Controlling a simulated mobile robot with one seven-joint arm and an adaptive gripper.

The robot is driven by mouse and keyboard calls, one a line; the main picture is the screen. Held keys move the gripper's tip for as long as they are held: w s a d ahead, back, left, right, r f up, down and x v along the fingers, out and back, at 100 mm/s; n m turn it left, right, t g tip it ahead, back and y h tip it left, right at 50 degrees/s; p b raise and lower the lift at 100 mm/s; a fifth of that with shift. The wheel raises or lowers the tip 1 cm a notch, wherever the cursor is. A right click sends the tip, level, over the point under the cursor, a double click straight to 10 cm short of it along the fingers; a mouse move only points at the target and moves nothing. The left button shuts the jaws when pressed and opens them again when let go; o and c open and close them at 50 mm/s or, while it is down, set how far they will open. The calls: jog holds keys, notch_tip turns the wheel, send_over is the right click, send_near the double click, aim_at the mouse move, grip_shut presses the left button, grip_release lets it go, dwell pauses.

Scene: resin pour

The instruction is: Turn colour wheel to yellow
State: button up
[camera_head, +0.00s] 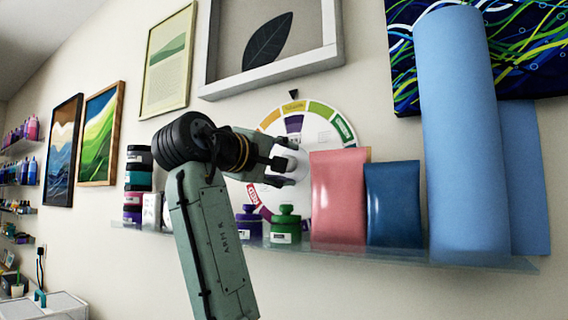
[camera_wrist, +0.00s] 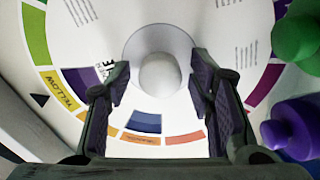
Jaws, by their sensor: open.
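The colour wheel (camera_head: 318,132) is a white disc with a coloured rim on the wall behind the shelf. It fills most of the wrist view (camera_wrist: 225,32). A black pointer (camera_head: 293,94) is fixed above its rim. In the wrist view the pointer (camera_wrist: 40,100) stands beside the segment labelled yellow (camera_wrist: 62,90). The wheel has a round white knob (camera_wrist: 160,76) at its centre. My gripper (camera_head: 290,162) is open in front of the wheel. Its fingers are on either side of the knob, with a gap visible at each side. The arm and gripper hide part of the wheel.
The glass shelf (camera_head: 340,254) below holds a green jar (camera_head: 285,226), a purple jar (camera_head: 249,224), pink (camera_head: 338,200) and blue (camera_head: 393,205) pouches, and stacked jars (camera_head: 137,180). A tall blue roll (camera_head: 463,140) stands right. A framed leaf picture (camera_head: 215,88) hangs above.

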jog(key=v, duration=1.2)
dwell(0.5)
